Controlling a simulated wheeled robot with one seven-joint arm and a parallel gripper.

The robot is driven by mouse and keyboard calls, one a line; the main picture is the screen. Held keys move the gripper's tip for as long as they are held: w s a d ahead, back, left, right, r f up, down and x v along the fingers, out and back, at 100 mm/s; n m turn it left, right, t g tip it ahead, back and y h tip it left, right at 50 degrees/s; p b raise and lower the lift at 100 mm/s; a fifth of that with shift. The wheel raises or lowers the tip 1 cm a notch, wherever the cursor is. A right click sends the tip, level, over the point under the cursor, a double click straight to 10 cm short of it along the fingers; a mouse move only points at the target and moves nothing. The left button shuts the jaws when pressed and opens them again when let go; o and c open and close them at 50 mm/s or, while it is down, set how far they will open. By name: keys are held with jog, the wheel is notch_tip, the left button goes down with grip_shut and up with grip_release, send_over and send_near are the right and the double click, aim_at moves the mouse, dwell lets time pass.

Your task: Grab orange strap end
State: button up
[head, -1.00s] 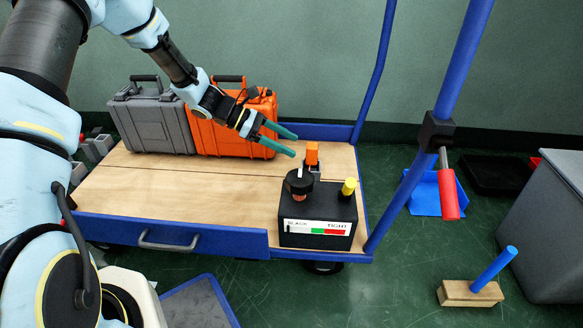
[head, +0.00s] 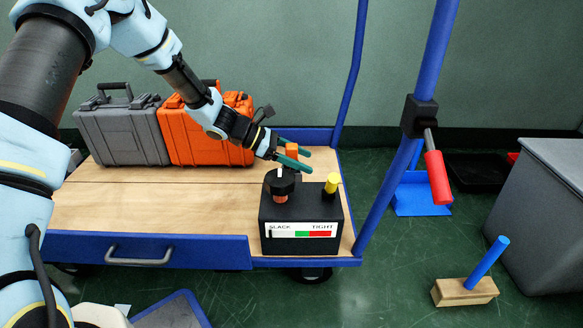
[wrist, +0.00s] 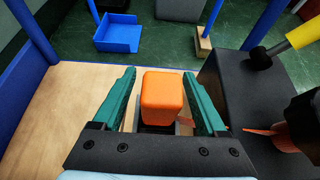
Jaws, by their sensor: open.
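The orange strap end (head: 292,150) is a small upright block just behind the black tension box (head: 301,214) on the cart. In the wrist view the orange strap end (wrist: 162,97) sits between the two green fingers of my gripper (wrist: 160,73), one finger on each side, with small gaps. My gripper (head: 306,160) is open, and its fingers partly cover the block in the head view. The box has a black knob, a yellow-topped peg (head: 332,183) and a SLACK-to-TIGHT gauge (head: 301,230) with its dark marker at the SLACK end.
A grey case (head: 122,135) and an orange case (head: 205,135) stand at the back of the wooden cart deck (head: 150,205). Blue posts rise at the cart's right end, one with a red handle (head: 438,178). The deck's left front is clear.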

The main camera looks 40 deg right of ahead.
grip_shut()
dwell(0.6)
